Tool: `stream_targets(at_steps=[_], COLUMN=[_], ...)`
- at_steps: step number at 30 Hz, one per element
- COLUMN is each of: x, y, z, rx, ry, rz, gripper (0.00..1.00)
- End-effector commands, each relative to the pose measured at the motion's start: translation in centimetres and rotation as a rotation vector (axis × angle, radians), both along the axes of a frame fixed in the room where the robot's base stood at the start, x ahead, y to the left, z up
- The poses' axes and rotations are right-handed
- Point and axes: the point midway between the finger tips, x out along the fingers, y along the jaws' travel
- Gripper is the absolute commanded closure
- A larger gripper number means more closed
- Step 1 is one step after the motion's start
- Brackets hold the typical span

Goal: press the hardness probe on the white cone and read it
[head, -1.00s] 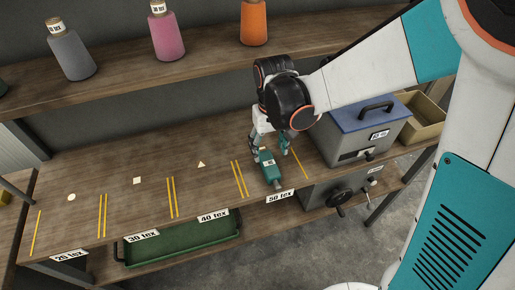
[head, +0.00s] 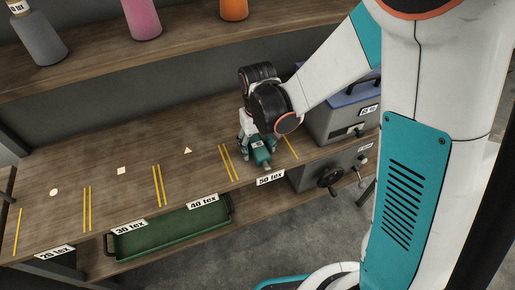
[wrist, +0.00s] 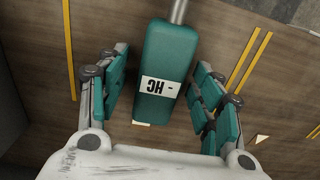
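The hardness probe (head: 260,153) is a teal block with a metal tip and a white label. It lies on the wooden bench in the 50 tex bay, tip towards the front edge. In the wrist view the probe (wrist: 166,57) lies between the fingers, its label reading "HC" upside down. My gripper (head: 257,146) is low over the bench, around the probe. In the wrist view my gripper (wrist: 162,80) is open, with a gap on each side of the probe. No white cone shows in either view.
A grey cone (head: 38,38), a pink cone (head: 143,18) and an orange cone (head: 234,9) stand on the upper shelf. A blue-lidded grey box (head: 335,122) is right of my gripper. A green tray (head: 170,238) sits below the bench front. The bench's left part holds only flat markers.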

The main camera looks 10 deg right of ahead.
Motion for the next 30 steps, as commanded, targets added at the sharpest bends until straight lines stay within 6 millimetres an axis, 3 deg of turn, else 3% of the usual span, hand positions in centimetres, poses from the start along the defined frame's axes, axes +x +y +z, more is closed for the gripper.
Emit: stream_targets(at_steps=[1,6,7,20,26,30], x=[0.0,0.0,0.0,0.0,0.0,0.0], y=[0.0,0.0,0.0,0.0,0.0,0.0], z=[0.0,0.0,0.0,0.6,2.7,5.3], rx=[0.0,0.0,0.0,0.0,0.0,0.0], ry=[0.0,0.0,0.0,0.0,0.0,0.0], rz=[0.0,0.0,0.0,0.0,0.0,0.0], gripper=[0.51,0.9,0.91,0.92,0.92,0.92])
